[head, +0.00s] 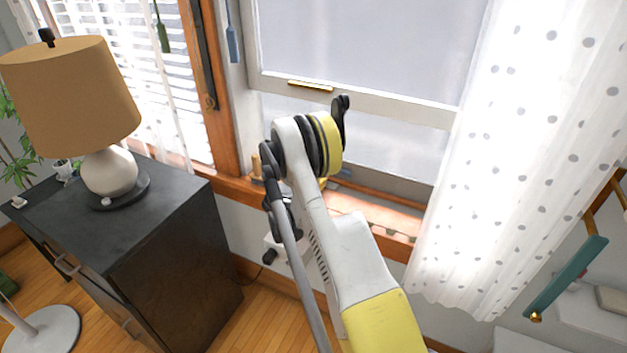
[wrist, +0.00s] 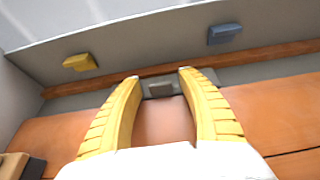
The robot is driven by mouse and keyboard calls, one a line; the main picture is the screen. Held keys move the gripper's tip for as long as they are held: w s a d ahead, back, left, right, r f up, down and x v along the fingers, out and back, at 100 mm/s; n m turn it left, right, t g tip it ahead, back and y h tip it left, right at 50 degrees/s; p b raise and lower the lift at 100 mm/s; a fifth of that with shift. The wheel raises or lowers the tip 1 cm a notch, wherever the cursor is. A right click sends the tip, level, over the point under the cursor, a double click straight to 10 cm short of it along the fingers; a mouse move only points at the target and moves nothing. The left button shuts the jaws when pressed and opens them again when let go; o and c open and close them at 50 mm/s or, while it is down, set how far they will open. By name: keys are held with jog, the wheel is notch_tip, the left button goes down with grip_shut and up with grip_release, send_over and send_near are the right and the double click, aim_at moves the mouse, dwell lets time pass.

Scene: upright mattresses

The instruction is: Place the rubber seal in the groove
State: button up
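My gripper (wrist: 158,75) has two ribbed yellow fingers, spread apart with no held object visible between them. It reaches low over the orange-brown window sill (wrist: 55,130), toward the base of the window. A small grey block (wrist: 160,90) shows between the fingertips, by the frame strip; I cannot tell whether it is the rubber seal. A brown strip (wrist: 115,78) runs along the window's foot, with a grey band under it; I cannot make out which part is the groove. In the head view my arm hides most of the gripper over the sill (head: 348,203).
A yellow block (wrist: 80,62) and a blue block (wrist: 225,33) sit on the window's lower rail. A dotted curtain (head: 520,150) hangs at right. A lamp (head: 108,172) stands on a dark cabinet (head: 150,215) at left. A dark-tipped wooden object (wrist: 14,165) is at the lower left.

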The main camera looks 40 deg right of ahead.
jog(key=shift+r, duration=0.1)
jog(key=shift+s+a+r, duration=0.1)
jog(key=shift+a+r, duration=0.15)
jog(key=p+v, duration=0.4)
jog(key=v, duration=0.7)
jog(key=shift+a+r+p, duration=0.2)
jog(key=shift+r+p, duration=0.1)
jog(key=s+a+r+m+y, duration=0.3)
jog(key=a+r+m, duration=0.2)
jog(key=a+r, duration=0.3)
jog(key=s+a+r+m+y, duration=0.3)
jog(key=a+r+m, duration=0.3)
jog(key=r, duration=0.4)
jog(key=s+a+r+m+t+y, duration=0.1)
jog(key=s+a+r+m+y, duration=0.1)
jog(key=s+a+m, duration=0.3)
jog(key=s+a+r+m+y, duration=0.2)
jog(key=s+a+m+y, duration=0.2)
jog(key=s+a, duration=0.7)
jog(key=s+m, duration=0.2)
jog(key=s, duration=0.2)
jog(key=shift+a+r+m+t+y, duration=0.2)
jog(key=shift+a+m+t+y, duration=0.1)
jog(key=shift+t, duration=0.1)
